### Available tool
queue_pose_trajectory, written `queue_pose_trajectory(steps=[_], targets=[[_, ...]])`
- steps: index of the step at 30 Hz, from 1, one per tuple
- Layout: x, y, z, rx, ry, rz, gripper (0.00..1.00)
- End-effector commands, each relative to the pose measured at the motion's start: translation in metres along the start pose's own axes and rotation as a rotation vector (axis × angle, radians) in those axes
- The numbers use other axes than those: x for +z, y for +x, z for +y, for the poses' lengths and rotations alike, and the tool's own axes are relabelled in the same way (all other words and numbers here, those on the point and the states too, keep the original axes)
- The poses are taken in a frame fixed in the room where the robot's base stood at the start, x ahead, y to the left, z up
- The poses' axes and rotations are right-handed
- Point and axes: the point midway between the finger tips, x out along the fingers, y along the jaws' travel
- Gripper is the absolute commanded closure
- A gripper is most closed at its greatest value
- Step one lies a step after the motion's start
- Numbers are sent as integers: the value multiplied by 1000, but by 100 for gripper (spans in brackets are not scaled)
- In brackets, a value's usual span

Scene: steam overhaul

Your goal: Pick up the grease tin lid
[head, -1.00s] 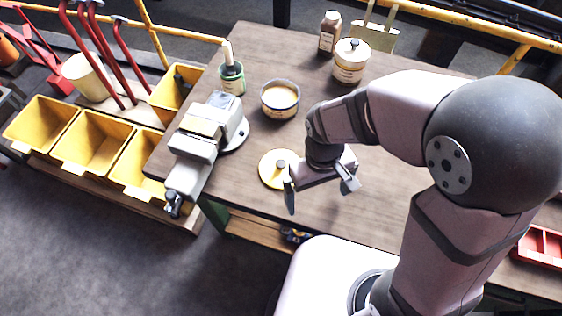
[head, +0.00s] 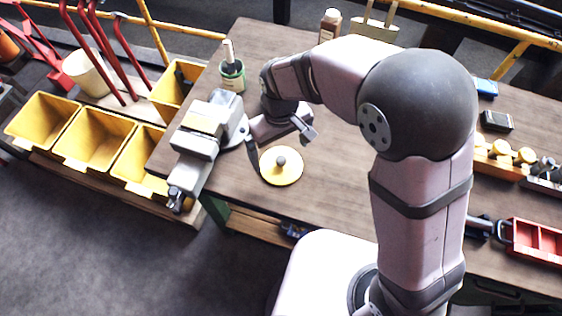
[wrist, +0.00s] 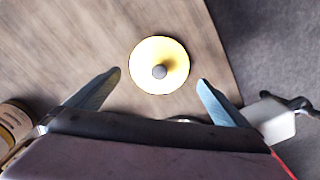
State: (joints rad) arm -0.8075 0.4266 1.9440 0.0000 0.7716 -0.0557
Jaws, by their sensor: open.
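The grease tin lid is a round pale-yellow disc (head: 291,174) with a dark knob in its middle. It lies flat on the wooden bench, near the front edge and right of the vise. In the wrist view the lid (wrist: 160,54) is ahead of the fingertips and between their lines. My gripper (head: 282,146) is open and empty, above the bench and just behind the lid in the head view; its two fingers also show in the wrist view (wrist: 161,77). The open grease tin is hidden behind my arm in the head view.
A grey vise (head: 205,132) stands at the bench's left edge, close to my gripper. A green-banded pot with a brush (head: 232,76) stands behind it. A red tray (head: 535,245) and a row of small parts (head: 500,155) are at the right. The bench (head: 335,190) right of the lid is clear.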

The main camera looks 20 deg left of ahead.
Motion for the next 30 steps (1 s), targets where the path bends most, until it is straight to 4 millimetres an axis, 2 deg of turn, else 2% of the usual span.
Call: queue_pose_trajectory(steps=[8, 21, 29, 30], targets=[[1, 8, 0, 0, 0, -3, 0], [2, 51, 1, 0, 0, -2, 0], [1, 54, 1, 0, 0, 1, 0], [1, 54, 1, 0, 0, 1, 2]])
